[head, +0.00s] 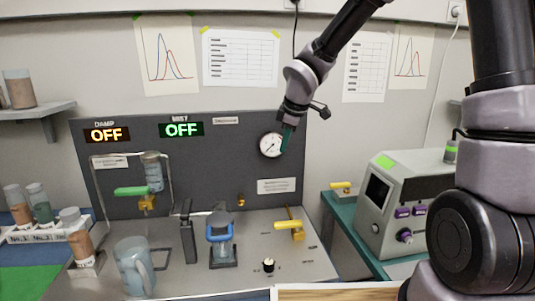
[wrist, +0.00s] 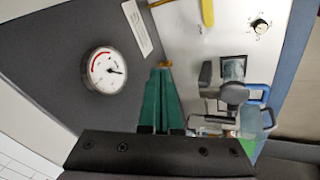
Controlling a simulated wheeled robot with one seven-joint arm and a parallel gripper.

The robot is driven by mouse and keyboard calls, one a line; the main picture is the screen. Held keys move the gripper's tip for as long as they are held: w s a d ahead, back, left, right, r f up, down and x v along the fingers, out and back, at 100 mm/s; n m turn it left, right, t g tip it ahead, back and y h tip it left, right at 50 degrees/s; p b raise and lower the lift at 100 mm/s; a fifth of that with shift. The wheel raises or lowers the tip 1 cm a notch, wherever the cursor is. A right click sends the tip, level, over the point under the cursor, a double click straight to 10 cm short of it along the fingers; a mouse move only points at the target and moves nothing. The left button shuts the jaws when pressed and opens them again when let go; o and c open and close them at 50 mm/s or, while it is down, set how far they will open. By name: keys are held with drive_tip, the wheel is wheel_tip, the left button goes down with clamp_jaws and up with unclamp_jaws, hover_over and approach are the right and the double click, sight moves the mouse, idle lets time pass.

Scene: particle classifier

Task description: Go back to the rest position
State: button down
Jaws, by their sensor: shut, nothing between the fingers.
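My gripper (head: 287,137) hangs in the air in front of the grey back panel (head: 225,155), beside the round pressure gauge (head: 271,145). Its green fingers point down in the head view. In the wrist view the two green fingers (wrist: 161,100) lie side by side, shut with nothing between them. The gauge (wrist: 104,70) shows to the left of the fingers there, and its dial faces the camera. The gripper looks clear of the bench top. I cannot tell its exact distance from the panel.
Below stand a blue-handled device (head: 221,240), a yellow lever (head: 290,226), a black knob (head: 268,265) and a jug (head: 134,267). Two signs (head: 107,135) (head: 181,129) read OFF. A grey instrument (head: 398,205) is at right, a sample rack (head: 48,232) at left. Air above the panel is open.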

drive_tip(key=s+d+r+m+t+h, duration=0.1)
drive_tip(key=s+d+r+m, duration=0.55)
drive_tip(key=d, duration=0.25)
drive_tip(key=s+d+r+m+h, duration=0.1)
drive_tip(key=s+d+r+m, duration=0.55)
drive_tip(key=d, duration=0.25)
drive_tip(key=s+d+r+m+t+y, duration=0.1)
drive_tip(key=s+d+r+m, duration=0.1)
drive_tip(key=s+m, duration=0.4)
drive_tip(key=shift+s+d+r+m+y, duration=0.4)
drive_tip(key=shift+s+r, duration=0.35)
drive_tip(key=shift+s, duration=0.4)
